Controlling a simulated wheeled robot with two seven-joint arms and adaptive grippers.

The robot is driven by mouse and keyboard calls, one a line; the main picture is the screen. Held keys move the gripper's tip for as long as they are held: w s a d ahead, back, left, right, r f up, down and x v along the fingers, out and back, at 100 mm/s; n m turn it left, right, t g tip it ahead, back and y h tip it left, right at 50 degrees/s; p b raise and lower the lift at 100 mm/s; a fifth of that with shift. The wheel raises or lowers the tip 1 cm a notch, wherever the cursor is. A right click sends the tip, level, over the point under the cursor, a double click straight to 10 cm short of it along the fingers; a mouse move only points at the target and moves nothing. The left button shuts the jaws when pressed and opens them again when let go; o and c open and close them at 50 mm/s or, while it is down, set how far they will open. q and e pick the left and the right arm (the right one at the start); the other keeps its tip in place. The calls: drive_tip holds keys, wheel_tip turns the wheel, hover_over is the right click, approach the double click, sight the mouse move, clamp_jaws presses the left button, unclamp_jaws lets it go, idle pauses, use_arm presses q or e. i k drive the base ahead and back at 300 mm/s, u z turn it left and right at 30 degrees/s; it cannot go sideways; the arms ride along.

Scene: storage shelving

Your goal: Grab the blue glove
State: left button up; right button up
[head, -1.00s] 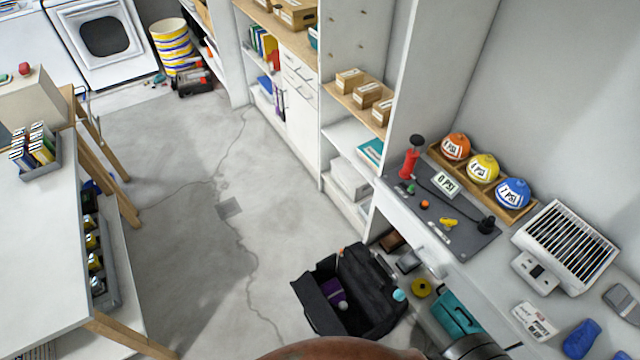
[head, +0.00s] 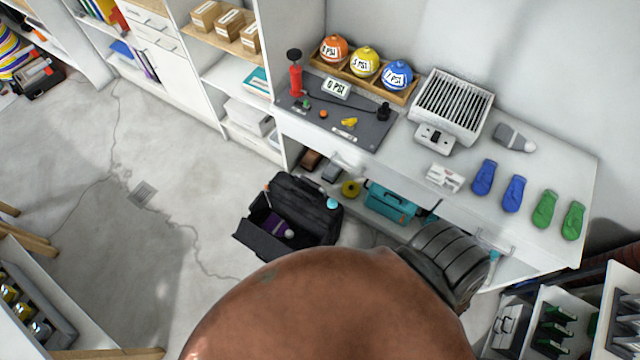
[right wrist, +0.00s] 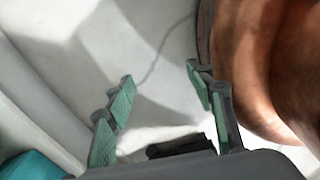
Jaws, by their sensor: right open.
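Two blue gloves lie side by side on the white counter in the head view, a left one (head: 484,177) and a right one (head: 515,193). Nothing touches them. My right gripper (right wrist: 160,85) shows in the right wrist view with its two green-padded fingers apart and nothing between them. It hangs over the grey floor, away from the gloves. In the head view only my copper-coloured arm shows, in front of the counter; the gripper itself is hidden. My left gripper is in neither view.
Two green gloves (head: 557,212) lie right of the blue ones. A white card box (head: 445,178) and a slatted heater (head: 452,105) stand to their left and behind. An open black bag (head: 290,215) sits on the floor, and bottle bins (head: 555,325) stand at lower right.

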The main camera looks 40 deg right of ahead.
sight(483, 181)
drive_tip(key=z, duration=1.05)
drive_tip(key=k, duration=0.75)
drive_tip(key=u, duration=0.5)
